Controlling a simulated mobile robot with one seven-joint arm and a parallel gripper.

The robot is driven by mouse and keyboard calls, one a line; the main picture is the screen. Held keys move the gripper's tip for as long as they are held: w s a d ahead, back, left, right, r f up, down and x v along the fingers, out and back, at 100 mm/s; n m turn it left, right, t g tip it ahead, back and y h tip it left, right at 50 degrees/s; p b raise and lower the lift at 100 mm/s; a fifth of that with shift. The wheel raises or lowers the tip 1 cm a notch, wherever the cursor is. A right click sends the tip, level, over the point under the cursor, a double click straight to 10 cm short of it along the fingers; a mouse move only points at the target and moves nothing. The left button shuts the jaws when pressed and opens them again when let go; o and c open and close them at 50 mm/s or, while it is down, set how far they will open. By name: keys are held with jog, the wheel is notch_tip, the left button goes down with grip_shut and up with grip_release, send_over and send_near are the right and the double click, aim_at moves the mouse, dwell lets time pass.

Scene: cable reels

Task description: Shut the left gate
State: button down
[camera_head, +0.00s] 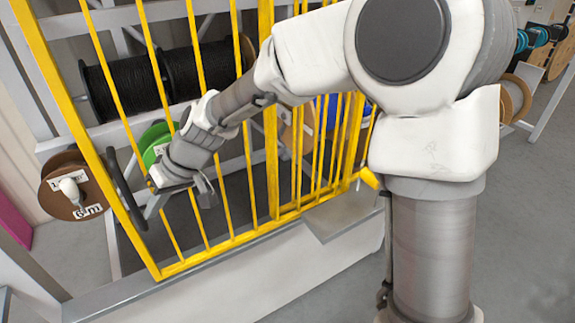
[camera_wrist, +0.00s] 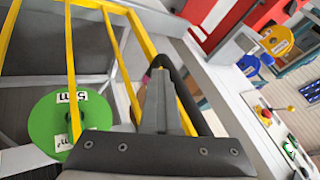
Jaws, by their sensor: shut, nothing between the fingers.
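The yellow barred gate (camera_head: 235,239) stands upright across the left and middle of the head view, close in front of the cable rack. A black bar handle (camera_head: 124,190) is on its left end post. My gripper (camera_head: 157,187) is at the gate's bars just right of this handle. In the wrist view, my gripper (camera_wrist: 157,85) is shut, with its fingers beside the black handle (camera_wrist: 180,80) and overlapping it. I cannot tell whether they touch it. Yellow gate bars (camera_wrist: 122,70) also show there. Whether the gate is latched cannot be seen.
Behind the bars are black cable reels (camera_head: 125,90) and a green reel (camera_head: 157,141), also in the wrist view (camera_wrist: 60,125). A brown reel (camera_head: 60,198) is left of the gate. A low white wall (camera_head: 230,275) runs below. Grey floor is open at the right.

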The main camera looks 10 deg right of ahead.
jog(key=s+a+p, duration=0.1)
jog(key=s+a, duration=0.4)
jog(key=a, duration=0.6)
jog(key=s+a, duration=0.4)
jog(key=a, duration=0.8)
jog(key=shift+s+p, duration=0.35)
jog(key=shift+a+r, duration=0.15)
jog(key=shift+r, duration=0.05)
